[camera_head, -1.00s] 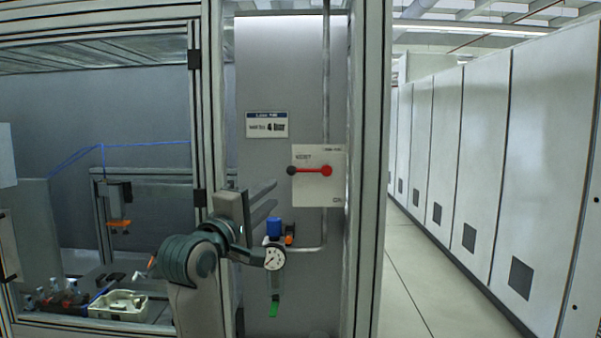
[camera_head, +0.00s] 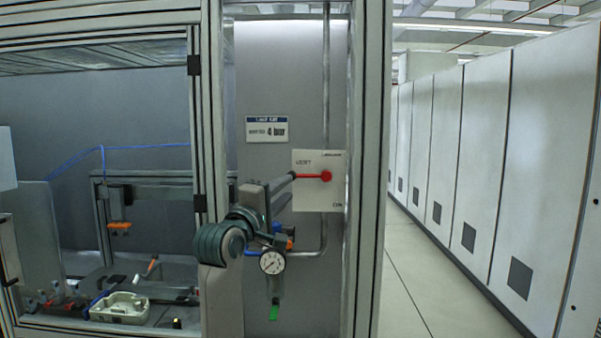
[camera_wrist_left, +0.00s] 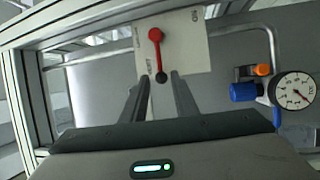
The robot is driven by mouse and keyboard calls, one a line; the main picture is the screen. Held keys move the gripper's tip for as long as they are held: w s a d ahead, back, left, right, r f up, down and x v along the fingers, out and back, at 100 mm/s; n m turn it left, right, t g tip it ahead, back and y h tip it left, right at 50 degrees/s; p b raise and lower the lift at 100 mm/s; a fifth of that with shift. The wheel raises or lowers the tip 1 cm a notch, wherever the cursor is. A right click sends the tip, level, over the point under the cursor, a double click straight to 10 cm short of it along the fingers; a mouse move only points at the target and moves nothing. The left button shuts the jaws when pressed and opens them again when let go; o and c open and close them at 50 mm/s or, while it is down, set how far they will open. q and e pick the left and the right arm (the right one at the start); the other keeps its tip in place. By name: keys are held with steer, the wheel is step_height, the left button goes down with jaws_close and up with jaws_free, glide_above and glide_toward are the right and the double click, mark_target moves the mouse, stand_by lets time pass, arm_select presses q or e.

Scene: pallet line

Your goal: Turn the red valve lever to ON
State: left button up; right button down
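The red valve lever (camera_head: 312,176) is on a white plate (camera_head: 318,200) on the grey panel. It points left from its red round pivot, level in the head view. In the left wrist view the fingers (camera_wrist_left: 160,80) are apart, one on each side of the knob. I cannot tell whether they touch it. My right gripper is not in view.
Below the plate are a pressure gauge (camera_head: 272,262), a blue-capped fitting (camera_wrist_left: 243,92) and a green tag (camera_head: 273,312). A metal pipe (camera_head: 325,120) runs beside the plate. Frame posts (camera_head: 368,150) stand at both sides. A white tray (camera_head: 120,307) is at lower left.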

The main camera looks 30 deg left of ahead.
mark_target(299, 176)
arm_select(q)
steer(key=p+x, duration=0.2)
steer(key=x, duration=0.6)
steer(key=shift+w+r+p, duration=0.1)
steer(key=shift+w+p, duration=0.2)
steer(key=shift+p, duration=0.05)
steer(key=shift+w+a, duration=0.15)
steer(key=shift+w, duration=0.5)
jaws_close()
steer(key=shift+r, duration=0.1)
stand_by(0.4)
